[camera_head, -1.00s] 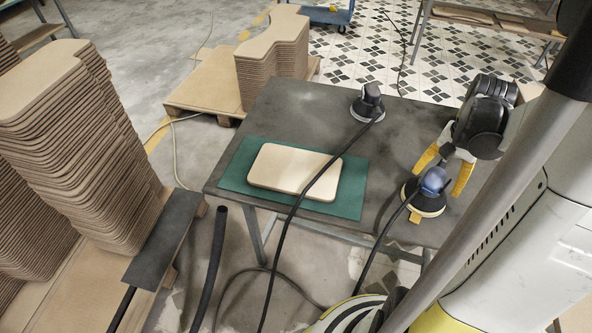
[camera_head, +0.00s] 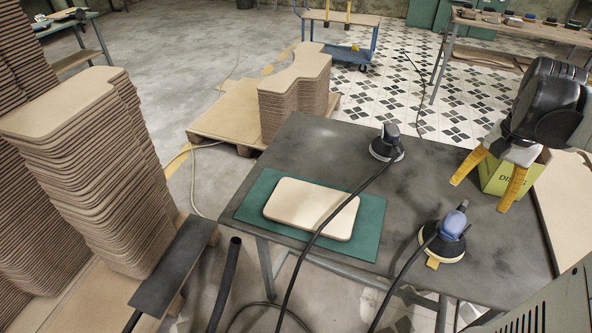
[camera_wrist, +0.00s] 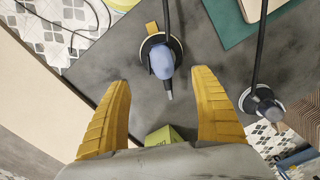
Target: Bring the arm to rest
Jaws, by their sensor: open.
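My gripper (camera_head: 484,182) has two yellow fingers spread apart with nothing between them. It is raised at the right side of the dark table (camera_head: 330,137), in front of a green box (camera_head: 497,177). In the wrist view my gripper (camera_wrist: 163,108) also shows open. A blue-topped sander (camera_head: 445,237) stands on the table, to the lower left of the fingers and apart from them. It also shows in the wrist view (camera_wrist: 161,60), beyond the fingertips.
A pale board (camera_head: 308,207) lies on a green mat (camera_head: 366,238). A black sander (camera_head: 386,143) stands at the table's far side. Cables cross the table. Stacked curved boards (camera_head: 100,190) stand at left; another stack (camera_head: 293,100) stands on a pallet behind.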

